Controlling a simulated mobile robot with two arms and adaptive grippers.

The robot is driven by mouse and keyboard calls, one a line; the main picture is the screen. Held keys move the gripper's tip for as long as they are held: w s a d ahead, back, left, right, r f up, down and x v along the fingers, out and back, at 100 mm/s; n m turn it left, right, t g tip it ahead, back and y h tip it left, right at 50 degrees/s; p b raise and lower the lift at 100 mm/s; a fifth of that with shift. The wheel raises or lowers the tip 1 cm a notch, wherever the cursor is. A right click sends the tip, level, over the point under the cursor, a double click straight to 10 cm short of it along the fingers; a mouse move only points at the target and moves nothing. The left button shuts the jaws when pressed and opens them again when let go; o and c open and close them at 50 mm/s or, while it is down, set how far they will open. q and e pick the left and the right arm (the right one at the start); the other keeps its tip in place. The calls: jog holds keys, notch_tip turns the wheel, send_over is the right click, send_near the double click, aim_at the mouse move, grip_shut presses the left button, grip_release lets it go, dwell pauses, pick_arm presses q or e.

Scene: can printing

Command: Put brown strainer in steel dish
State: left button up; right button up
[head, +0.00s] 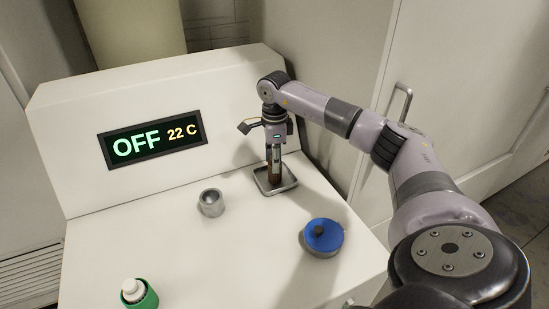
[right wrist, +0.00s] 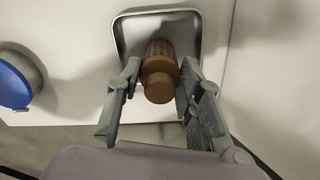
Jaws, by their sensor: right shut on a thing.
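The brown strainer (head: 274,174) is upright between the fingers of my right gripper (head: 276,160). The steel dish (head: 285,184) is a shallow square tray on the white machine top, directly under the strainer. In the right wrist view the brown strainer (right wrist: 161,75) is between the two fingers of my right gripper (right wrist: 158,88), over the steel dish (right wrist: 190,15). I cannot tell whether the strainer's bottom touches the dish. The right gripper is shut on the strainer. My left gripper is not in view.
A small grey metal cup (head: 211,203) stands left of the dish. A round blue-topped container (head: 323,236) stands in front of it. A green and white bottle (head: 138,293) is at the front left. The display (head: 152,141) reads OFF 22 C.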

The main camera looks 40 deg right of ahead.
jog(key=o, duration=0.7)
jog(key=shift+f, duration=0.2)
jog(key=o, duration=0.5)
jog(key=shift+r, duration=0.1)
jog(key=shift+r, duration=0.65)
notch_tip(320, 180, up, 10)
jog(key=shift+f+b, duration=0.15)
jog(key=shift+b, duration=1.1)
jog(key=shift+r, duration=0.65)
